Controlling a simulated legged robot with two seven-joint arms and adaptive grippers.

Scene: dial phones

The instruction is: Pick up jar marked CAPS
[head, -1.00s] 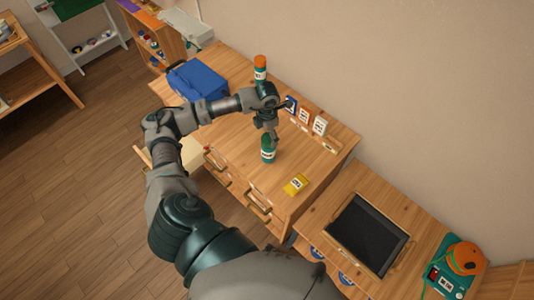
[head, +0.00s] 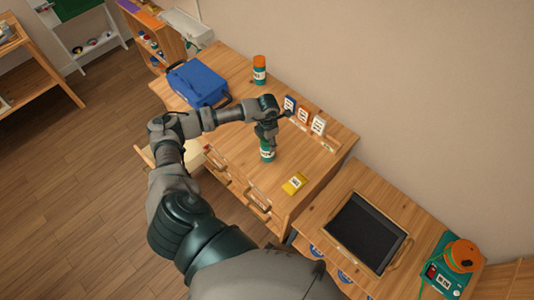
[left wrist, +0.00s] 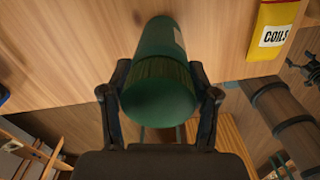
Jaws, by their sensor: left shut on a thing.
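A green jar (head: 267,156) with a white label stands on the wooden cabinet top, near its front edge. The label's words are too small to read. My left gripper (head: 267,140) is over the jar from above and hides its upper part. In the left wrist view the jar's dark green lid and side (left wrist: 160,85) sit between the two fingers of my left gripper (left wrist: 161,70), which is shut on it. A second jar, green with an orange top (head: 259,70), stands at the back of the cabinet. My right gripper is not in view.
A blue case (head: 197,82) stands on the cabinet's left end. Several small cards (head: 303,116) stand along the wall side. A yellow COILS packet (head: 294,184) lies right of the jar. A lower desk with a black tray (head: 363,233) and orange item (head: 463,257) is at right.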

